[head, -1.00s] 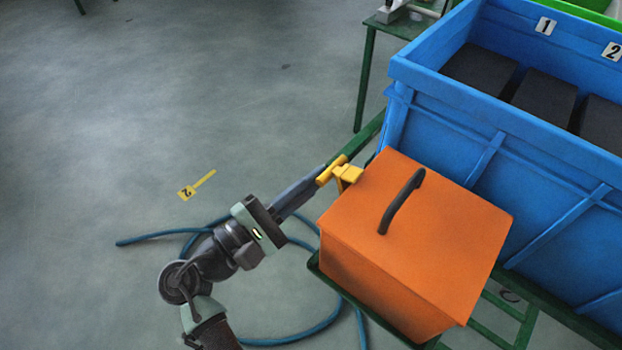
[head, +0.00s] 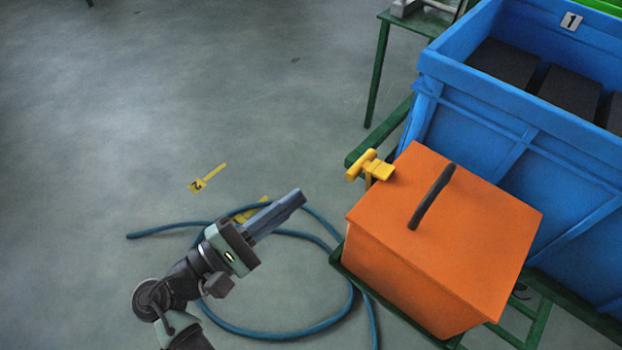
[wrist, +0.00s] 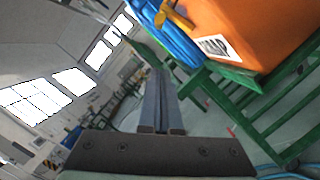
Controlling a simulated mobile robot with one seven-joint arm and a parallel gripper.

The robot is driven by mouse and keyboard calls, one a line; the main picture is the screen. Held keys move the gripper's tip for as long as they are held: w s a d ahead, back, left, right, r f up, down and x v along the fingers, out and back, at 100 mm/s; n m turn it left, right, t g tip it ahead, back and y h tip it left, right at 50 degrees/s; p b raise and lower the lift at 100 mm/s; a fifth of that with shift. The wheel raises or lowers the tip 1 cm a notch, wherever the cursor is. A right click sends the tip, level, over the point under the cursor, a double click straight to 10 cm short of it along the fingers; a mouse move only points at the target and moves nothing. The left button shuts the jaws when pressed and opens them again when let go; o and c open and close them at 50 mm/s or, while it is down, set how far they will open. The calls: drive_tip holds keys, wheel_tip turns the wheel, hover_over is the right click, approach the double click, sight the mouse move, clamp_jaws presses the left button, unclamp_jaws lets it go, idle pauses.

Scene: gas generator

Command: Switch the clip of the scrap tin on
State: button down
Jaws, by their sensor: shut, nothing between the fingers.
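The scrap tin (head: 440,250) is an orange box with a black handle (head: 432,197) on its lid, standing on a green stand. Its yellow clip (head: 370,167) sits at the lid's upper left edge. My gripper (head: 300,195) is shut and empty, apart from the clip, to its lower left. In the wrist view the shut fingers of my gripper (wrist: 158,85) point forward. The tin (wrist: 247,32) with its partly readable label (wrist: 214,47) and the yellow clip (wrist: 178,18) are at the upper right there. I cannot tell the clip's exact setting.
A blue crate (head: 500,130) with dark blocks stands right behind the tin. The green stand (head: 525,320) runs under both. A blue hose (head: 240,333) lies on the floor below my gripper. The floor to the left is clear apart from yellow tags (head: 197,185).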

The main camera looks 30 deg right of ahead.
drive_tip(key=shift+v, duration=1.4)
